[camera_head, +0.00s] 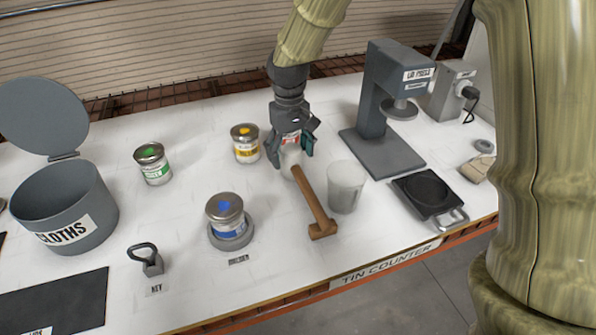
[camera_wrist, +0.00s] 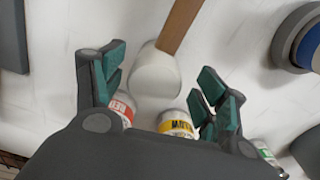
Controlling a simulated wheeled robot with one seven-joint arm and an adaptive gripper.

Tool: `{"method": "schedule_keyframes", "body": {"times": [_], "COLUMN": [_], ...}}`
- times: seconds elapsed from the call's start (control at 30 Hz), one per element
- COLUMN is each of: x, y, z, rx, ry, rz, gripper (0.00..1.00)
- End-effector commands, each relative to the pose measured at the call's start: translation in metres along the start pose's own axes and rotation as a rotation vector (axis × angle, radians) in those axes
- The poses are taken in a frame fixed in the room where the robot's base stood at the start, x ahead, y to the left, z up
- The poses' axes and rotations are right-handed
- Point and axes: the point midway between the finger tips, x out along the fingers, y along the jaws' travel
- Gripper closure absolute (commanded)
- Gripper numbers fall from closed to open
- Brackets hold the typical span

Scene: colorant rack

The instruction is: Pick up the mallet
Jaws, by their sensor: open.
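The mallet (camera_head: 313,200) lies on the white counter, its wooden handle running from a wooden block at the front to a pale rounded end. The wrist view shows the handle (camera_wrist: 179,25) and the pale end (camera_wrist: 155,75). My gripper (camera_head: 291,156) is open, pointing down over the pale end. In the wrist view my gripper (camera_wrist: 162,68) has one finger on each side of that end, with visible gaps. I cannot tell how far the fingertips are above the counter.
A grey cup (camera_head: 346,187) stands just right of the handle. A red-labelled tin (camera_wrist: 123,107) and yellow tin (camera_head: 245,143) are close behind my gripper. A blue tin (camera_head: 228,216) sits on a round base at left. A press (camera_head: 375,100) stands to the right.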

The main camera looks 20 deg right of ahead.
Motion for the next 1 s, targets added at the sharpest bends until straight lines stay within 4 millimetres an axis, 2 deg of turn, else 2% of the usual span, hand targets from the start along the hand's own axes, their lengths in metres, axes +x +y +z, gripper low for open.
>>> {"method": "schedule_keyframes", "body": {"times": [0.4,0.73,0.77,1.0], "x": [0.043,0.048,0.048,0.048], "y": [0.005,0.005,0.005,0.005], "z": [0.001,0.001,0.001,0.001], "rx": [0.001,0.0,0.0,0.0], "ry": [-0.002,0.0,0.0,0.0], "rz": [0.0,0.0,0.0,0.0], "gripper": [0.27,0.27,0.29,0.73]}}
